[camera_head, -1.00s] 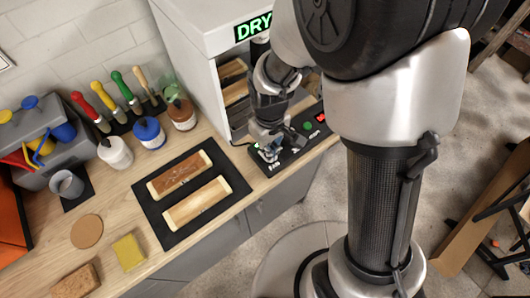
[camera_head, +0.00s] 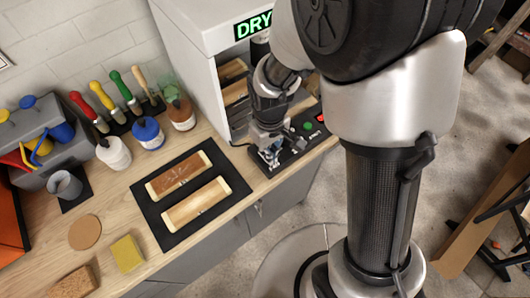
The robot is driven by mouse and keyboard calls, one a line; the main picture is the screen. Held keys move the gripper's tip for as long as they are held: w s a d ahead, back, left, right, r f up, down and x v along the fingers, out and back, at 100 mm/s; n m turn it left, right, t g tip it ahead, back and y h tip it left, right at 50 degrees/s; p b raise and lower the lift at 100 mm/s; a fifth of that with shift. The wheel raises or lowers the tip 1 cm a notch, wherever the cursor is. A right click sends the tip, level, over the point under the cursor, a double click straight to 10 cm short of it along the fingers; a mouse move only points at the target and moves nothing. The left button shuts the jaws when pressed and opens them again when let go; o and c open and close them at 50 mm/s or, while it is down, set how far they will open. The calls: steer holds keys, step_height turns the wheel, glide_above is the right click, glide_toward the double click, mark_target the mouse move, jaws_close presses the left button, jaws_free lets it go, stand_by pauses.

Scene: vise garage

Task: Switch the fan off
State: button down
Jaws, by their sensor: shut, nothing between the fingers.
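My gripper (camera_head: 268,154) is shut and empty, pointing down at the left end of the black control panel (camera_head: 290,166) in front of the dryer cabinet. The fingertips are at or just above the panel, and I cannot tell whether they touch it. They hide whatever control is under them. A green button (camera_head: 307,126) and a red lit part (camera_head: 321,118) show further right on the panel. The white dryer cabinet (camera_head: 195,50) bears a lit green "DRY" sign (camera_head: 254,25). The fan itself is not clearly visible.
A black mat (camera_head: 158,222) with two wooden pieces (camera_head: 196,203) lies left of the panel. Brushes, paint jars (camera_head: 148,133) and a grey toolbox (camera_head: 45,165) stand behind. A yellow sponge (camera_head: 127,253) and a cork disc (camera_head: 85,232) lie at the front left.

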steer(key=shift+r+p, duration=2.75)
steer(key=shift+r, duration=0.75)
steer(key=s+d+r+m+t+b, duration=0.1)
steer(key=s+d+r+m, duration=0.15)
steer(key=r, duration=0.35)
steer(key=s+d+r+m+t, duration=0.1)
steer(key=d+r, duration=0.2)
steer(key=r, duration=0.3)
steer(key=s+d+r+m+t+b, duration=0.1)
steer(key=s+d+r, duration=0.4)
steer(key=s, duration=0.5)
step_height(320, 180, up, 2)
steer(key=shift+d+r+m+t, duration=0.25)
steer(key=shift+m+t, duration=0.55)
steer(key=shift+m, duration=0.35)
